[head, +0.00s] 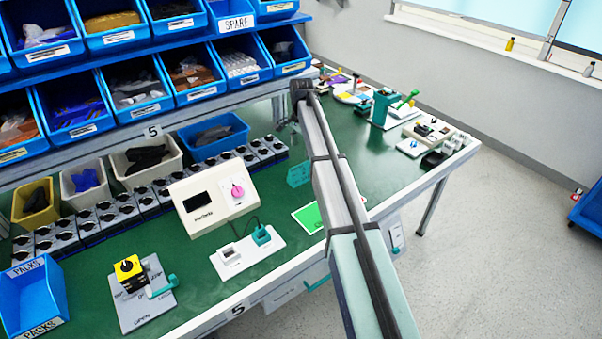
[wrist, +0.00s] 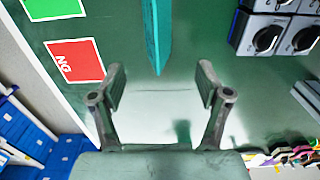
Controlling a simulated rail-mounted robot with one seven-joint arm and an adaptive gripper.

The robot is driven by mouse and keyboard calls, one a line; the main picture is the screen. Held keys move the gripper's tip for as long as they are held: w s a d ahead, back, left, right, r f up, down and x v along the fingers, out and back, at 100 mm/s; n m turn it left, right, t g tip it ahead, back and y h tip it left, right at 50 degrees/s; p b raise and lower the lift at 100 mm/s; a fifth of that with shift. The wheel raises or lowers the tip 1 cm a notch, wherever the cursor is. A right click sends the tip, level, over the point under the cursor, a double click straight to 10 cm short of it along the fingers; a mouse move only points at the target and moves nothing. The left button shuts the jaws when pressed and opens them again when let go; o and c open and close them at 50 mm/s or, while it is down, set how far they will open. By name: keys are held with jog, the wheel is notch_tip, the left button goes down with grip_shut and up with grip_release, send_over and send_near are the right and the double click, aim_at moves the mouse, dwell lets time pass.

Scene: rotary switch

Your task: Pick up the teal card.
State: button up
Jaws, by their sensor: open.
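The teal card (head: 299,174) stands on edge on the green bench, just left of my arm in the head view. In the wrist view the teal card (wrist: 157,35) is a narrow upright shape at the top centre, ahead of my fingers. My gripper (wrist: 161,80) is open and empty, with one finger on either side of the card's line and the card beyond the tips. In the head view my gripper (head: 294,127) is small and partly hidden by the arm, above the bench behind the card.
A green square (head: 309,217) and a red NG square (wrist: 75,60) mark the bench's front side. Grey knob units (wrist: 265,38) line the back. A cream box with a pink knob (head: 213,197) stands left of the card. Tools crowd the bench's far end.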

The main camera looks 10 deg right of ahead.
aim_at(302, 164)
notch_tip(302, 164, down, 7)
jog(key=shift+f+p, duration=0.1)
jog(key=shift+p, duration=0.7)
jog(key=shift+s+f+p, duration=0.2)
jog(key=shift+f+p, duration=0.25)
jog(key=shift+f, duration=0.1)
notch_tip(302, 164, down, 4)
jog(key=shift+s+f+p, duration=0.1)
jog(key=shift+p, duration=0.6)
jog(key=c, duration=1)
